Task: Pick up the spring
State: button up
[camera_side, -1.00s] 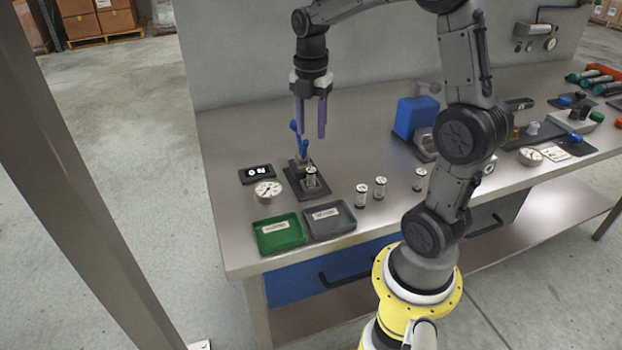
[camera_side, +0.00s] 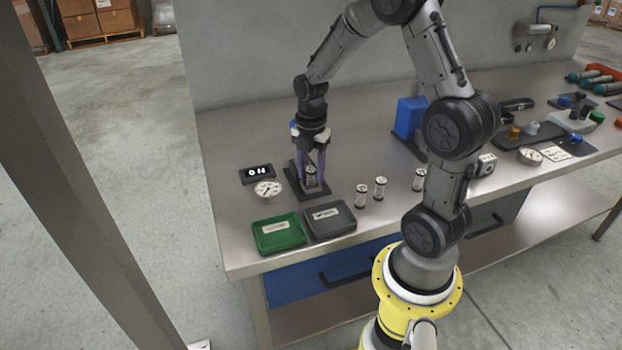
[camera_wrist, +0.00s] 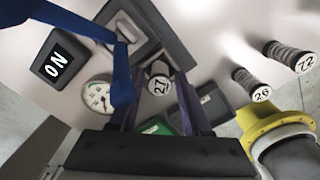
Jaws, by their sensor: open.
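A small coiled spring (camera_side: 311,174) with a pale cap stands upright in the dark press fixture (camera_side: 293,190) at the left of the bench. In the wrist view the cap of this spring (camera_wrist: 159,85) reads 27. My gripper (camera_side: 312,181) points down over the fixture, its purple fingers on either side of the spring. It is open, and I cannot tell whether either finger touches the spring. A blue lever (camera_wrist: 122,78) of the fixture crosses the wrist view close to the left finger. My gripper mostly hides the lever in the side view.
Several similar springs stand to the right, including two close together (camera_side: 380,188). A round dial (camera_side: 267,189) and an ON display (camera_side: 257,174) lie left of the fixture. A green tray (camera_side: 300,243) and a grey tray (camera_side: 350,229) sit in front. A blue block (camera_side: 410,118) stands behind.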

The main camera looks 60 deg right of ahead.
jog(key=shift+f, duration=0.25)
grip_shut()
jog(key=shift+r, duration=0.1)
